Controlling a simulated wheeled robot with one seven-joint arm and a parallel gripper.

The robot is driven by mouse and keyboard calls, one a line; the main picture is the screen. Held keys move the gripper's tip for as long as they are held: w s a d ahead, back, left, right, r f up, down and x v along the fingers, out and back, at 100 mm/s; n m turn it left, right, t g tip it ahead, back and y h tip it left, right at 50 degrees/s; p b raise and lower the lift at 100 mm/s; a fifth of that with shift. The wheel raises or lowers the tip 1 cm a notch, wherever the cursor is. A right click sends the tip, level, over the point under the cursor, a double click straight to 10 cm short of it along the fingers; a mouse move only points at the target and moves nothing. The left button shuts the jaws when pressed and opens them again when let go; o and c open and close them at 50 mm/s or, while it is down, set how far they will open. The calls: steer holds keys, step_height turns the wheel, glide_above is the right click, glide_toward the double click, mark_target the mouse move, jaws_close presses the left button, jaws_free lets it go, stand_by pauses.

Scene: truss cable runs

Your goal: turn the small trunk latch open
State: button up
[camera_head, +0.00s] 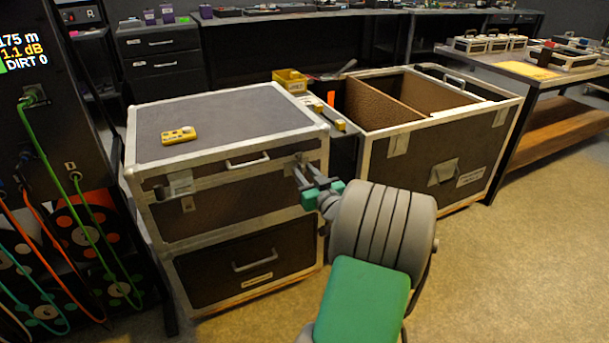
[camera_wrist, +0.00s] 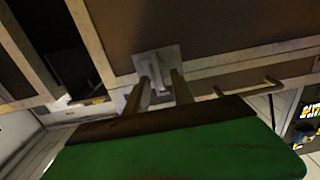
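The small trunk (camera_head: 235,172) is a dark case with metal edges, its lid down, standing on a drawer unit in the head view. One latch (camera_head: 180,184) is on the left of its front. The other, at the right front corner, is mostly hidden behind my gripper (camera_head: 306,174). In the wrist view this latch shows as a metal plate (camera_wrist: 170,54) with a narrow tab. My gripper's two fingers (camera_wrist: 160,84) are apart, one on each side of the tab. I cannot tell whether they touch it.
A yellow meter (camera_head: 179,135) lies on the trunk lid. A large open case (camera_head: 436,150) stands to the right, close to my arm. A cable rack (camera_head: 75,200) is at the left. The floor (camera_head: 490,270) at the front right is clear.

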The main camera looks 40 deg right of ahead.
steer(key=shift+c, duration=0.2)
jaws_close()
stand_by(0.4)
